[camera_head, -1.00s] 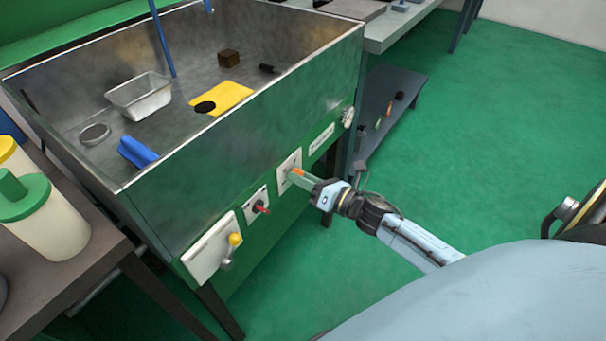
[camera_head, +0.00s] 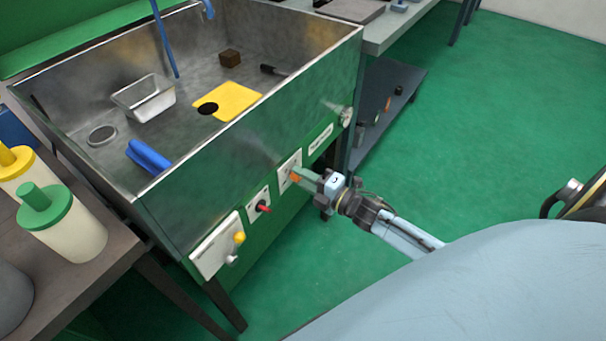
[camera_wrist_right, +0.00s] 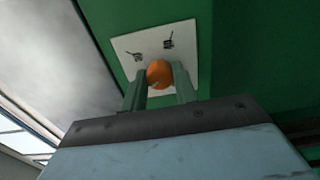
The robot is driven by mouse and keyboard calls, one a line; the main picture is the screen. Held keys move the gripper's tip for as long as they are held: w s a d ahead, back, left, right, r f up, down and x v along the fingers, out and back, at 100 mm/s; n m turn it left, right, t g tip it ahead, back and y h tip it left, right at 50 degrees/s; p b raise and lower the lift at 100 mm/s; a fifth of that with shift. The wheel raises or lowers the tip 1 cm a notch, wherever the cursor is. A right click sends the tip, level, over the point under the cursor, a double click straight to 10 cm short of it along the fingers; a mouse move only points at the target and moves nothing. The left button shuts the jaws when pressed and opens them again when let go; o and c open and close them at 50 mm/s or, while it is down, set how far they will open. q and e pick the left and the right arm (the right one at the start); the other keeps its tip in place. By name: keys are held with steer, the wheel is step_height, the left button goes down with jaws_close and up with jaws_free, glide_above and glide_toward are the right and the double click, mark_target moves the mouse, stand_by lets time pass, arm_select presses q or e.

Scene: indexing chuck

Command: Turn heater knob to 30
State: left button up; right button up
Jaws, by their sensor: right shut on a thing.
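The heater knob is orange (camera_wrist_right: 159,73) and sits on a white plate (camera_wrist_right: 185,49) with dark markings above it, too small to read. In the head view the orange knob (camera_head: 295,177) shows at the tip of my right gripper (camera_head: 299,174), on the sink's green front panel. My right gripper is shut on the knob, with one green finger on each side of it in the right wrist view (camera_wrist_right: 160,84). The knob's pointer and setting cannot be made out. My left gripper is not in view.
To the left on the panel are a red switch (camera_head: 263,207) on its own plate and a yellow-tipped lever (camera_head: 239,238). A white round knob (camera_head: 346,116) is at the panel's right end. The steel sink (camera_head: 225,135) stands above. Green floor lies open to the right.

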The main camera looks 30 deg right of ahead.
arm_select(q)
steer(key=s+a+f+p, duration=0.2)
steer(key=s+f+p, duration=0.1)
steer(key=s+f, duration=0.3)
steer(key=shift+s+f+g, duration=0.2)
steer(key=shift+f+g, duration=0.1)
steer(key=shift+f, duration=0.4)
arm_select(e)
steer(key=shift+m, duration=6.9)
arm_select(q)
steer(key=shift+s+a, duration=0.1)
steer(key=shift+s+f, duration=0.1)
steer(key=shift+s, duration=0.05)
arm_select(e)
steer(key=o, duration=1)
steer(key=shift+c, duration=0.2)
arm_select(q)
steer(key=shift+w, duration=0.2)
